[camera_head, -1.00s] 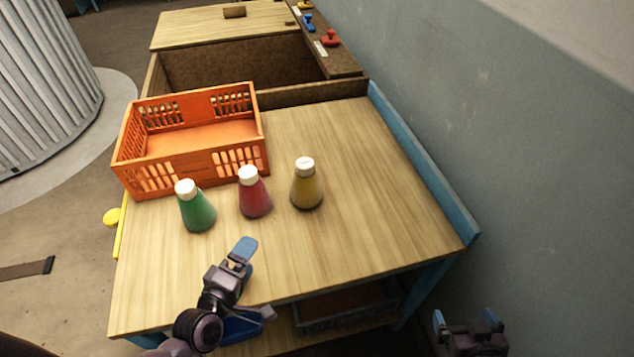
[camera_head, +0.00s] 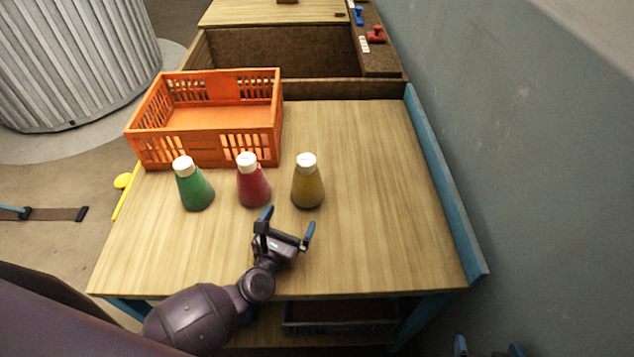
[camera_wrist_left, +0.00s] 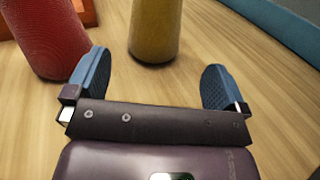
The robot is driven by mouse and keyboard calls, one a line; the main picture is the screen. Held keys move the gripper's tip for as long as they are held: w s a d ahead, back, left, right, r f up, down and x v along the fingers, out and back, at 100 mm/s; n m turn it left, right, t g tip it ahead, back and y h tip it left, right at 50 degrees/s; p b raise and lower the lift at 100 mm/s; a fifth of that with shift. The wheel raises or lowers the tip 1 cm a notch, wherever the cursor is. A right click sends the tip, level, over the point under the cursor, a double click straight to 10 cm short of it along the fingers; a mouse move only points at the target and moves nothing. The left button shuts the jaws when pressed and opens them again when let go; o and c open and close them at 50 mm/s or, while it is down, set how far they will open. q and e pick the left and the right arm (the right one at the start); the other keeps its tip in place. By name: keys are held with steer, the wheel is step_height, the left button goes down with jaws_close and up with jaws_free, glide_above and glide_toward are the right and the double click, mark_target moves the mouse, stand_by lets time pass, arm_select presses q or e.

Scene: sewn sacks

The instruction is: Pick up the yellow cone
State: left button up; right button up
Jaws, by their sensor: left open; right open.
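The yellow cone (camera_head: 307,183) has a white cap and stands upright on the wooden table, rightmost in a row of three. In the left wrist view its lower part (camera_wrist_left: 155,30) shows ahead, between the fingers' directions and beyond the tips. My left gripper (camera_head: 288,222) is open and empty over the table, in front of the yellow cone and apart from it. It also shows in the left wrist view (camera_wrist_left: 158,85). My right gripper (camera_head: 488,346) is open at the bottom edge, right of the table, mostly cut off.
A red cone (camera_head: 254,184) stands just left of the yellow one, and a green cone (camera_head: 194,187) further left. An orange crate (camera_head: 150,152) stands behind them. A blue rail (camera_head: 447,190) edges the table's right side. The table right of the yellow cone is clear.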

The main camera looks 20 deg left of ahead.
mark_target(302, 193)
arm_select(q)
steer(key=shift+w+d+f+n, duration=0.15)
steer(key=shift+w+n, duration=0.2)
steer(key=shift+n, duration=0.15)
steer(key=w, duration=0.5)
steer(key=shift+d, duration=0.15)
steer(key=shift+w+p, duration=0.3)
steer(key=shift+w, duration=0.3)
steer(key=w, duration=0.3)
steer(key=shift+r, duration=0.3)
steer(key=shift+w+d, duration=0.1)
steer(key=shift+w, duration=0.5)
steer(key=shift+f, duration=0.1)
arm_select(e)
steer(key=shift+w+d+r, duration=0.15)
steer(key=shift+w+r, duration=0.25)
steer(key=shift+r, duration=0.3)
steer(key=shift+w, duration=0.1)
arm_select(q)
steer(key=c, duration=0.8)
steer(key=shift+c, duration=0.2)
